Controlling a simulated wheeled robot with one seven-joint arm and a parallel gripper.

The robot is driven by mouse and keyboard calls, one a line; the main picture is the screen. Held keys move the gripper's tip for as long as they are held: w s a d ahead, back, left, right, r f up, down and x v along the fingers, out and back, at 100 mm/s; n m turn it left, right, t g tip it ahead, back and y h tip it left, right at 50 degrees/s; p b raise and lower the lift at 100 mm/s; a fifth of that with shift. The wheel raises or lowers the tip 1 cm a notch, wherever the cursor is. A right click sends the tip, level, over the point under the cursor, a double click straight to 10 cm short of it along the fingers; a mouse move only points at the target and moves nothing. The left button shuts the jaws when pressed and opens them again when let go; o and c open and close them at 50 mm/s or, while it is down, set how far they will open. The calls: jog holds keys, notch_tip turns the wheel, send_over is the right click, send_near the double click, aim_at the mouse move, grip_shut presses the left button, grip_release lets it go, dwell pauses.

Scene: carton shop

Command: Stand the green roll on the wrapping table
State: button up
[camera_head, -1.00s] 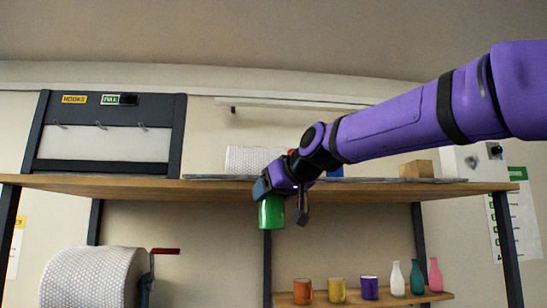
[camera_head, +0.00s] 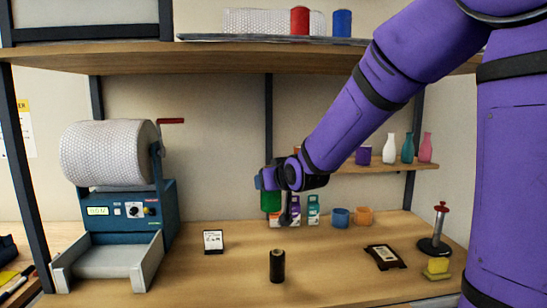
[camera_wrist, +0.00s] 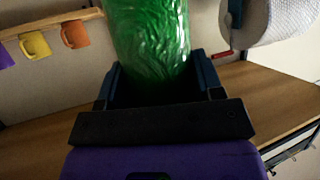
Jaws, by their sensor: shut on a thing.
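The green roll (camera_head: 271,201) is held in my gripper (camera_head: 270,184) above the wooden table (camera_head: 225,283), in front of the small boxes at its back. In the wrist view the green roll (camera_wrist: 150,40) is wrinkled and shiny and sits between the two jaws of my gripper (camera_wrist: 158,85). My gripper is shut on it. In the head view the roll hangs below the gripper, roughly upright, apart from the table top. Part of its upper end is hidden by the jaws.
A black roll (camera_head: 277,266) stands on the table front. A bubble-wrap machine (camera_head: 128,205) is at left. A card stand (camera_head: 213,241), blue mug (camera_head: 340,217), orange mug (camera_head: 363,216), black packet (camera_head: 384,257), yellow sponge (camera_head: 437,267) and red-knobbed stand (camera_head: 437,230) surround clear wood. A shelf (camera_head: 130,56) spans above.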

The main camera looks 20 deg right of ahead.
jog(key=w+f, duration=0.2)
jog(key=f, duration=1.4)
jog(key=w+d+f, duration=0.1)
jog(key=w+f, duration=0.1)
jog(key=f, duration=1.4)
jog(key=shift+d+m+h, duration=0.15)
jog(key=shift+m+h, duration=0.15)
jog(key=shift+w, duration=0.1)
